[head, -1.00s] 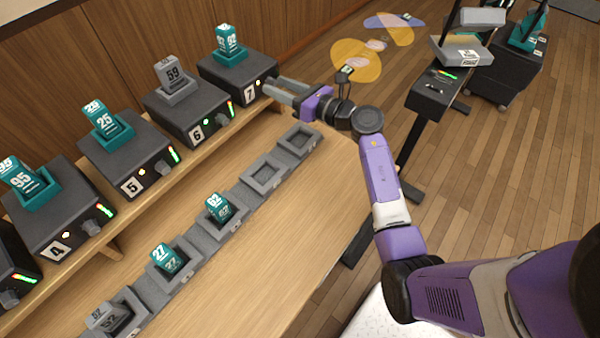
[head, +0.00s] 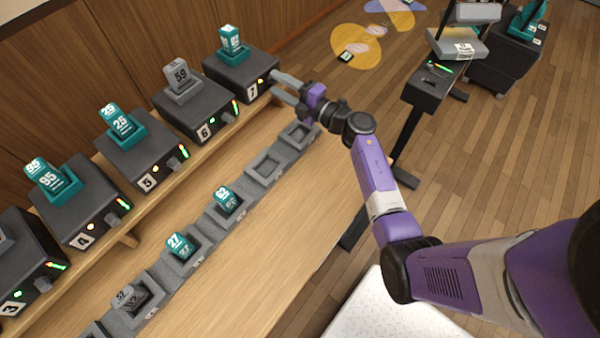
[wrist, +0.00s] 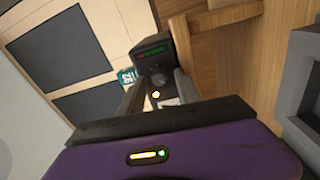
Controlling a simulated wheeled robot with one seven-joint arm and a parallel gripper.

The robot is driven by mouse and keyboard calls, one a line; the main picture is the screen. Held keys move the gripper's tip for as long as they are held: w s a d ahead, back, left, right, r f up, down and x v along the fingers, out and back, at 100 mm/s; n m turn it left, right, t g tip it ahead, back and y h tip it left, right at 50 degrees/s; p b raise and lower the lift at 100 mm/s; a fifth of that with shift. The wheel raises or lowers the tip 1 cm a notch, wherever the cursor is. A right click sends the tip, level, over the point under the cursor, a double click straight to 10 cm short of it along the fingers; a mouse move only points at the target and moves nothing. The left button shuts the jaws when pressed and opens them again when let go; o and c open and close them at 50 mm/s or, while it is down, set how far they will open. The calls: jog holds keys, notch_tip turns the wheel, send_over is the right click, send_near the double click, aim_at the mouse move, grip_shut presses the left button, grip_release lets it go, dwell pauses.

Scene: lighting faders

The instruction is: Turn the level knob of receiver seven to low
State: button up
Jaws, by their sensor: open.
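Receiver seven (head: 240,73) is a dark box with a "7" label at the right end of the shelf, with a teal pack (head: 232,42) standing in its top cradle. In the wrist view its front face shows a round dark level knob (wrist: 157,77), a level bar above it and a lit yellowish light below. My gripper (head: 279,84) is open at the front of receiver seven. In the wrist view the two fingers (wrist: 156,96) reach toward the face, one on each side of the knob. I cannot tell whether they touch it. In the head view the fingers hide the knob.
Receiver six (head: 195,103) and several more receivers stand along the shelf to the left. Below runs a row of grey trays (head: 263,167), some holding packs, on the wooden table (head: 270,240). A dark stand (head: 425,92) is to the right.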

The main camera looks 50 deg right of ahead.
jog(key=m+p, duration=0.1)
jog(key=m, duration=0.5)
jog(key=shift+r+m, duration=0.1)
jog(key=shift+m, duration=0.2)
jog(key=m, duration=0.3)
jog(key=shift+h, duration=0.3)
jog(key=m, duration=0.4)
jog(key=m+b, duration=0.3)
jog(key=m, duration=0.3)
jog(key=shift+h, duration=0.4)
jog(key=m+b, duration=0.4)
jog(key=b, duration=0.1)
jog(key=shift+d+g+b, duration=0.15)
jog(key=shift+g+b, duration=0.15)
jog(key=s+a+p, duration=0.1)
jog(key=s+p, duration=0.1)
jog(key=s, duration=0.6)
jog(key=s+a+r+n+t, duration=0.1)
jog(key=s+a+n+t, duration=0.1)
jog(key=s+a, duration=1.3)
jog(key=shift+a+r+n, duration=0.2)
jog(key=shift+a+n, duration=0.3)
jog(key=shift+a, duration=1.25)
